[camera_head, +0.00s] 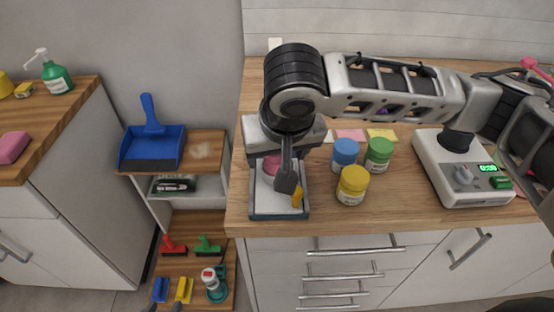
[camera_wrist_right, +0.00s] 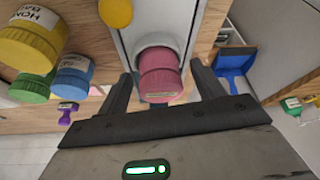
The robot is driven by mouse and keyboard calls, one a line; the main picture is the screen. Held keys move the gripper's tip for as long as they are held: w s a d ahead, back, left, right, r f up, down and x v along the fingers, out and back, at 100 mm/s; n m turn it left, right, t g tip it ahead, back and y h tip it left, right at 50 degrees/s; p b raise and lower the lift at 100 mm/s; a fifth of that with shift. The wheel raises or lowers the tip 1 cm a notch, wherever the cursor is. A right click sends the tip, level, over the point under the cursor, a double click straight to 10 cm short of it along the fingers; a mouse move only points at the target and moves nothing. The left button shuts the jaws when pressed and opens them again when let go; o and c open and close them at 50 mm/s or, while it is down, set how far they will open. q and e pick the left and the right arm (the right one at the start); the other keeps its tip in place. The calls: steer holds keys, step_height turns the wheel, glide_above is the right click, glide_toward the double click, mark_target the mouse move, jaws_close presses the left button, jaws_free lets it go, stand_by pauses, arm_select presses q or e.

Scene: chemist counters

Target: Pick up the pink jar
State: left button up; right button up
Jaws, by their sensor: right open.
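The pink jar (camera_head: 271,165) stands on a grey-rimmed tray (camera_head: 278,216) near the counter's front left edge, partly hidden by my right gripper. My right gripper (camera_head: 286,183) reaches down over the tray from the right. In the right wrist view the pink jar (camera_wrist_right: 161,76) lies between the two open dark fingers, with a gap at each side. I cannot tell how deep the fingers reach along the jar.
Blue (camera_head: 345,153), green (camera_head: 379,154) and yellow (camera_head: 352,184) jars stand right of the tray. A small yellow object (camera_head: 297,198) is at the tray's front right. A white device (camera_head: 460,180) stands further right. A blue dustpan (camera_head: 152,145) is left, on a lower shelf.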

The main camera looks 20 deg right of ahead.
steer(key=shift+c, duration=0.2)
steer(key=c, duration=1.1)
steer(key=shift+c, duration=0.2)
steer(key=shift+r, duration=0.1)
